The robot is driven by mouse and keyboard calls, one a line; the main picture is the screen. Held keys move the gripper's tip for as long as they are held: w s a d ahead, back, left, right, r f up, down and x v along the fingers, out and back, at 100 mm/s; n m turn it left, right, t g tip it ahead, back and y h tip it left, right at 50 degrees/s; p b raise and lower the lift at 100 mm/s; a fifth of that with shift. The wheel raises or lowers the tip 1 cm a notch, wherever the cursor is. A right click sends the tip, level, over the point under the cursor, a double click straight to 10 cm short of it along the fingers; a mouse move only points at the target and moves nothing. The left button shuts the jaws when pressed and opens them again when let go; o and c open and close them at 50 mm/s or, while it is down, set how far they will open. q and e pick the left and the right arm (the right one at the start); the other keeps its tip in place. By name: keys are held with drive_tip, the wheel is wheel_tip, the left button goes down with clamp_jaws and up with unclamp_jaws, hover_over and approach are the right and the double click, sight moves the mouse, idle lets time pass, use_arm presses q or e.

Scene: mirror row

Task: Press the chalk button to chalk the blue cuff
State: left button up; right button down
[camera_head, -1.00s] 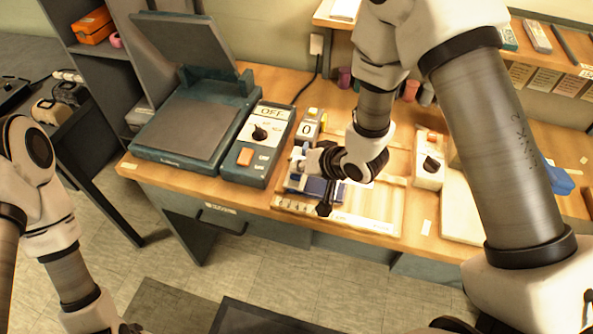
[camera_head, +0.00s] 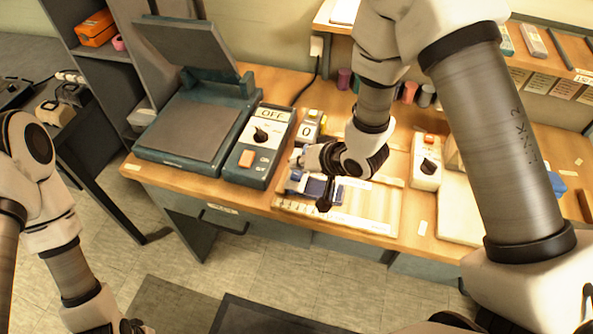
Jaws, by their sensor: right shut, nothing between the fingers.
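My right gripper (camera_head: 299,166) is shut and empty, low over the wooden board at the table's middle. A blue piece (camera_head: 323,188) lies right under it, partly hidden; I cannot tell if it is the blue cuff or if the fingers touch it. No button is legibly marked chalk. An orange button (camera_head: 246,159) is on the teal control box, and another orange button (camera_head: 429,139) is on the white box to the right. My left arm is at the left edge; its gripper is out of the frame.
A teal press (camera_head: 185,125) with a raised lid stands at the left. The control box (camera_head: 262,150) with a dial and an OFF sign is beside it. The wooden board (camera_head: 370,205) has pale strips. A small 0 counter (camera_head: 306,130) stands behind the gripper. Spools line the back.

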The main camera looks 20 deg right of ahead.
sight(299, 175)
wheel_tip(299, 175, up, 5)
drive_tip(key=p, duration=0.3)
drive_tip(key=shift+f+p, duration=0.15)
drive_tip(key=shift+p, duration=0.25)
drive_tip(key=shift+f, duration=0.1)
drive_tip(key=shift+s, duration=0.1)
